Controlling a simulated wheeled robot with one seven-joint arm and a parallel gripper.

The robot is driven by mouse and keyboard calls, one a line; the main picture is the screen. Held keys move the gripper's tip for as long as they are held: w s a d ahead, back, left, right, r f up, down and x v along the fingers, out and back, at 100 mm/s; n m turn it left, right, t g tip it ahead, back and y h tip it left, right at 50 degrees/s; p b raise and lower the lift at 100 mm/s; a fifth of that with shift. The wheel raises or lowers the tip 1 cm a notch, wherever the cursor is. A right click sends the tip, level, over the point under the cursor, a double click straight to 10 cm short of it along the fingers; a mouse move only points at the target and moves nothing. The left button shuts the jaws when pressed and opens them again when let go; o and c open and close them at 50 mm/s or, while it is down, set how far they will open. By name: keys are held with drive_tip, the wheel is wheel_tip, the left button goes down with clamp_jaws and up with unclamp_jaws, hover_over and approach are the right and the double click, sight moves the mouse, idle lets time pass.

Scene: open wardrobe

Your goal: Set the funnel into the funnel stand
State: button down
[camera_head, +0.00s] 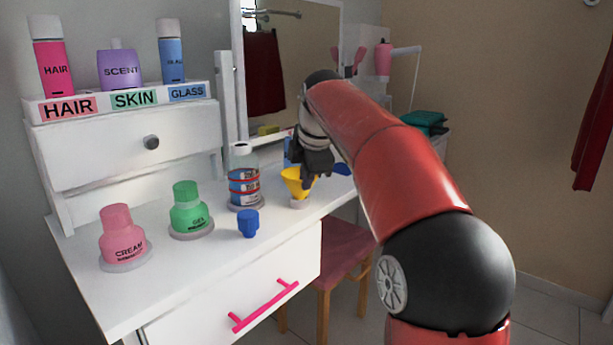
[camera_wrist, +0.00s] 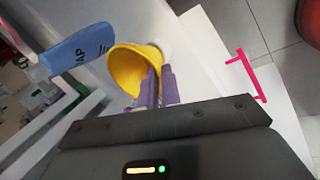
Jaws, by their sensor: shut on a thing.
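The yellow funnel (camera_head: 293,184) is upright over the right part of the white table top. It also shows in the wrist view (camera_wrist: 128,70), between and beyond my fingers. My gripper (camera_head: 306,184) is shut on the funnel's side from the right; in the wrist view its purple fingertips (camera_wrist: 160,86) pinch the funnel's wall. The funnel stand (camera_head: 299,203) is a small pale ring directly below the funnel. It shows partly behind the funnel in the wrist view. I cannot tell whether the funnel's spout is inside the stand or just above it.
A green gel bottle (camera_head: 190,210) and pink cream bottle (camera_head: 122,237) stand farther left. A blue soap bottle (camera_wrist: 80,50) is close to the funnel.

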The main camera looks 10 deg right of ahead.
drive_tip(key=shift+f, duration=0.35)
drive_tip(key=c, duration=1.5)
unclamp_jaws()
drive_tip(key=p+v, duration=0.1)
drive_tip(key=v, duration=0.6)
drive_tip(key=shift+s+r, duration=0.15)
drive_tip(key=shift+r, duration=0.25)
